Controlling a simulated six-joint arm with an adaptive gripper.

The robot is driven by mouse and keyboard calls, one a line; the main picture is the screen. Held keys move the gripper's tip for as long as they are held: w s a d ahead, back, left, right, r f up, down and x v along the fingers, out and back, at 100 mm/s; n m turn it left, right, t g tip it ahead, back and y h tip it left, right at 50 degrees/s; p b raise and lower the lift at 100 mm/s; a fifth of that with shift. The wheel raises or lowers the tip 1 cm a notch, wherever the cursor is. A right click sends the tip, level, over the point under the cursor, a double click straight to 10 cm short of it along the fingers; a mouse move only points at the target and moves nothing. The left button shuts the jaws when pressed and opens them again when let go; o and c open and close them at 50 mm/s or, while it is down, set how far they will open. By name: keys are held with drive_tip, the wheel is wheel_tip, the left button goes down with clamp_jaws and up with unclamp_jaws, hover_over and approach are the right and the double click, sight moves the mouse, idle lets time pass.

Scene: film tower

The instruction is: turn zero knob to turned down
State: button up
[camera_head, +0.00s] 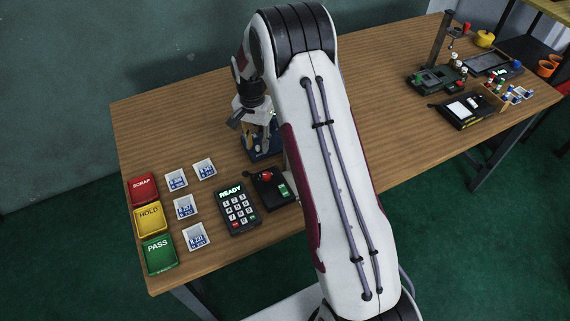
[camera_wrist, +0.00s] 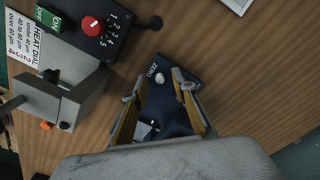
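A dark blue device (camera_wrist: 178,66) labelled ZERO lies under my gripper in the wrist view. A small pale round knob (camera_wrist: 159,78) sits on it beside the label; its turned position is too small to read. My gripper (camera_wrist: 160,83) is open, with one tan finger on each side of the knob and a gap around it. I cannot tell how far the fingertips are above the device. In the head view, my gripper (camera_head: 262,136) points down over the blue device (camera_head: 264,155), whose knob is hidden there.
A black box with a red dial (camera_wrist: 92,25) and a green switch (camera_wrist: 48,18) stands close by, next to a grey block (camera_wrist: 70,100). A keypad (camera_head: 237,207), small cards (camera_head: 186,207) and coloured trays (camera_head: 150,220) lie to the left. The table's middle is clear.

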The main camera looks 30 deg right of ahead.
sight(257, 147)
drive_tip(key=shift+m, duration=1.3)
wheel_tip(257, 147, up, 8)
drive_tip(key=shift+s+f+n, duration=0.1)
drive_tip(key=shift+f+n, duration=0.1)
drive_tip(key=shift+n, duration=0.4)
drive_tip(key=s+a+r+n, duration=0.1)
drive_tip(key=s+r, duration=0.2)
drive_tip(key=s, duration=0.5)
drive_tip(key=s+r+n, duration=0.2)
drive_tip(key=s+r, duration=0.2)
drive_tip(key=s, duration=0.3)
drive_tip(key=s+a+r+n+y, duration=0.1)
drive_tip(key=s+r+n, duration=0.1)
drive_tip(key=s, duration=0.6)
drive_tip(key=shift+s+a+r+t, duration=0.3)
drive_tip(key=shift+r, duration=0.5)
